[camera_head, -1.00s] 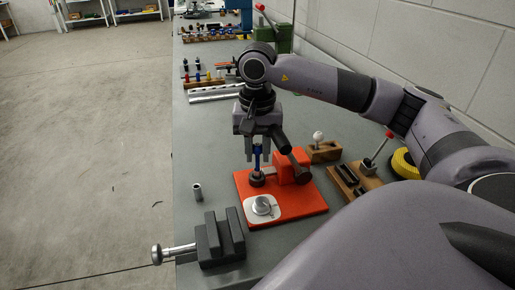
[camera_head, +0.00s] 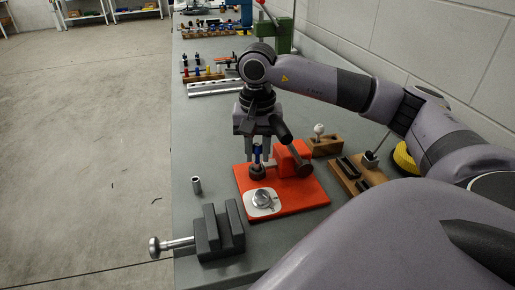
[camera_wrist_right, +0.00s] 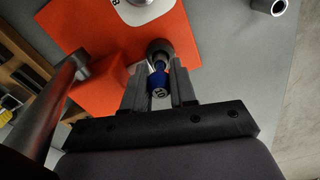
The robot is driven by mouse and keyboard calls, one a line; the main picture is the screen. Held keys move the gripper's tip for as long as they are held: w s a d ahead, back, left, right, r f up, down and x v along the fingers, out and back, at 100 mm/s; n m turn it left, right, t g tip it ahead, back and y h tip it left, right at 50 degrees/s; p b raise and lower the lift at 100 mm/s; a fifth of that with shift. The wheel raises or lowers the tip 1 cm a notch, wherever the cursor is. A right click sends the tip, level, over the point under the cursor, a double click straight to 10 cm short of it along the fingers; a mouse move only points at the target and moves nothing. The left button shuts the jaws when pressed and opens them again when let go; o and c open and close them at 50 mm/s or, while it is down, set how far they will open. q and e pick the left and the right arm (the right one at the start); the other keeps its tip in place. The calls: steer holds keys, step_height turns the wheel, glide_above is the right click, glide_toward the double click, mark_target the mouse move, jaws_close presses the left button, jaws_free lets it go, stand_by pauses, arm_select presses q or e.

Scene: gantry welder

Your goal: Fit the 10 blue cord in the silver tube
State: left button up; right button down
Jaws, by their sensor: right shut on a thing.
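The blue cord (camera_wrist_right: 159,82) is a short blue piece with a dark marked end face. My right gripper (camera_head: 257,160) is shut on it and holds it upright over a dark round holder on the red base plate (camera_head: 305,205). In the wrist view the two fingers of my right gripper (camera_wrist_right: 160,88) close on the blue cord, with the round holder (camera_wrist_right: 160,49) just beyond it. I cannot tell whether its lower end touches the holder. The silver tube (camera_head: 196,185) stands upright on the grey table left of the red plate; one open tube end also shows in the wrist view (camera_wrist_right: 270,5). My left gripper is not in view.
A grey vise (camera_head: 220,236) with a long screw handle lies at the front table edge. A white pad with a metal disc (camera_head: 262,201) sits on the red plate. Wooden blocks (camera_head: 355,177) stand to the right, and racks of coloured pieces (camera_head: 205,75) stand behind.

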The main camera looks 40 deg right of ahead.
steer(key=c, duration=0.8)
jaws_free()
steer(key=shift+r, duration=3.55)
steer(key=shift+r, duration=0.1)
